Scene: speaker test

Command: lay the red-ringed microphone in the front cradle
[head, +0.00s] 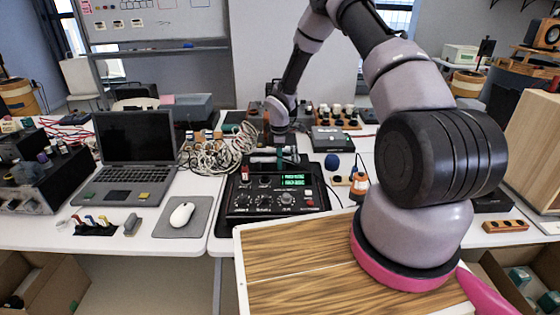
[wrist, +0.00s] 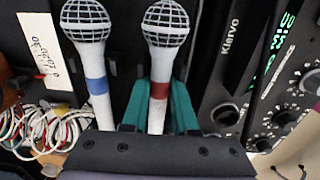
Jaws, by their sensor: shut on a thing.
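The red-ringed microphone (wrist: 160,60) is white with a grey mesh head and a red band, in the wrist view. My gripper (wrist: 160,100) has its teal fingers on either side of its handle, shut on it just below the band. A blue-ringed microphone (wrist: 92,60) lies to its left, roughly parallel and apart from it. Both are over a dark surface. In the head view my gripper (head: 288,157) is small, just behind the black mixer (head: 275,197); a pale microphone shape (head: 264,151) is beside it, its ring unclear. I cannot make out the front cradle for certain.
The mixer, with knobs and green displays, stands close on the gripper's right in the wrist view. Tangled cables (head: 218,152) lie left of the gripper. A laptop (head: 130,160) and a mouse (head: 182,214) are further left. A blue ball-shaped thing (head: 332,162) stands to the right.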

